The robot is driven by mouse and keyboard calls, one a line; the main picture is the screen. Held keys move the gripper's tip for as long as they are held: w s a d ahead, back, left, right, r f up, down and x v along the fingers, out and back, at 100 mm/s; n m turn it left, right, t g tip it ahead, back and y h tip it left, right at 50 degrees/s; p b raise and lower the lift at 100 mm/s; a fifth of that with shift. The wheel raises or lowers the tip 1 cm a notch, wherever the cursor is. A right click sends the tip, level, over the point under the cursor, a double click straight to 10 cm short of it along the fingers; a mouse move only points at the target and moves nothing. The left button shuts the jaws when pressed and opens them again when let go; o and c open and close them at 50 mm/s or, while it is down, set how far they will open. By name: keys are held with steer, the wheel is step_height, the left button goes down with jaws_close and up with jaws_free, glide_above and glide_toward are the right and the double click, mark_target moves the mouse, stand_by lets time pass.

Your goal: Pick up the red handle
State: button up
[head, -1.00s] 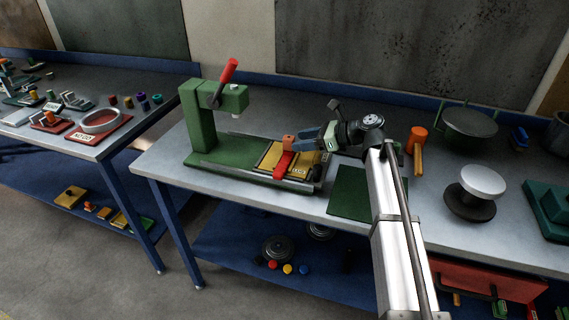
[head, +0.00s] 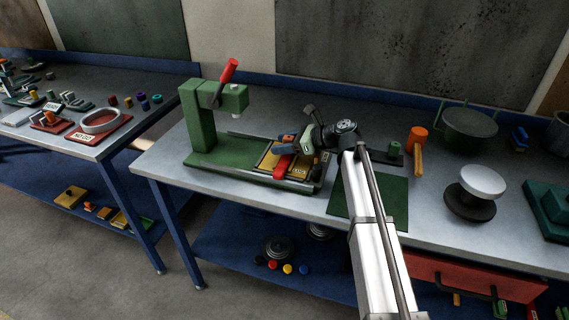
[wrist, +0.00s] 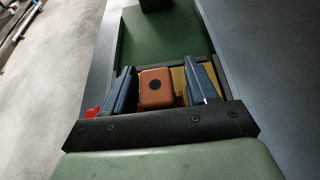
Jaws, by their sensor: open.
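A red handle-like piece (head: 284,167) lies at the yellow plate (head: 267,158) on the green press base. A sliver of red (wrist: 92,113) shows left of the left finger in the wrist view. Another red grip (head: 229,70) tops the lever of the green press. My gripper (head: 288,140) is low over the plate, beside the red piece.
The green press column (head: 198,122) stands left of my gripper. A dark green mat (head: 388,197), an orange mallet (head: 417,135) and a white-topped round stand (head: 482,181) are to the right. The bench front left of the base is clear.

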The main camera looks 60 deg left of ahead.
steer(key=shift+c, duration=0.4)
jaws_close()
steer(key=shift+r, duration=0.15)
step_height(320, 180, up, 10)
steer(key=shift+f, duration=0.1)
stand_by(0.3)
